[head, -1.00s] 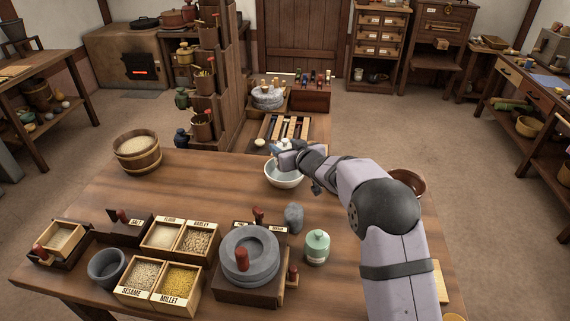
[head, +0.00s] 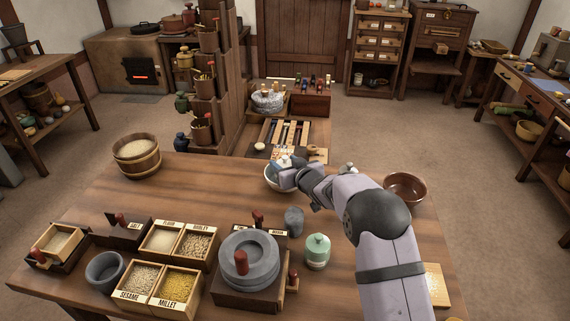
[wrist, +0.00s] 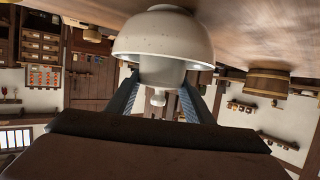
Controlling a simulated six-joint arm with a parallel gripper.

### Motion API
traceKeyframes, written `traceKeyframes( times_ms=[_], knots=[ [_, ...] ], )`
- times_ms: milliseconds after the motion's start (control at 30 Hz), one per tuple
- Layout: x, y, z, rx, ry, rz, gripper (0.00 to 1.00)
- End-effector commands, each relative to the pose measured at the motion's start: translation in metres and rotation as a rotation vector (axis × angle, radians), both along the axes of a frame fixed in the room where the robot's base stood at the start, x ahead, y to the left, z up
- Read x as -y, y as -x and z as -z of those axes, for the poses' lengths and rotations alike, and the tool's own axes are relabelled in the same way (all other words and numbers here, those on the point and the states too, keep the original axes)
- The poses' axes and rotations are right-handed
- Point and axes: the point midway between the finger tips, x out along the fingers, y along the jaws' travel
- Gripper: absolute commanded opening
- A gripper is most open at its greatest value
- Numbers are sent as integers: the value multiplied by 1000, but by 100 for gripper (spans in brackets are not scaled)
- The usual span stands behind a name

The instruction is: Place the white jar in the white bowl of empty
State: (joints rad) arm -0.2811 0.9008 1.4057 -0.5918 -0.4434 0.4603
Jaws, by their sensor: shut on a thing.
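The white bowl (head: 270,180) stands on the table near its far edge, partly covered by my gripper (head: 285,163) in the head view. In the wrist view, which looks upside down, the bowl (wrist: 160,35) fills the top middle. The white jar (wrist: 160,72), with a small knob on its lid, shows between my two fingers (wrist: 158,95). My gripper is shut on the jar. The jar is upright, its lower part hidden by the bowl's near wall, so it looks to be at or inside the rim. Whether it touches the bowl's bottom is hidden.
A brown bowl (head: 405,189) stands right of my arm. A green jar (head: 317,251), a grey stone quern (head: 249,260) and grain boxes (head: 179,289) are nearer. A wooden bucket (head: 138,158) stands at far left. The table between bucket and white bowl is clear.

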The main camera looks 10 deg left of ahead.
Motion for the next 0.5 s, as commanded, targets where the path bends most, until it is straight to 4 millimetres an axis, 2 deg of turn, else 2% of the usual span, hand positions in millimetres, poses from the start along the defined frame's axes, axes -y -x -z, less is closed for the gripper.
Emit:
traceKeyframes(
  times_ms=[133,167,200,500],
  knots=[
    [0,-1,2,4,-3,0,0],
    [0,0,3,0,0,0,54],
    [0,0,3,0,0,0,64],
    [0,0,2,-1,1,0,66]
  ],
)
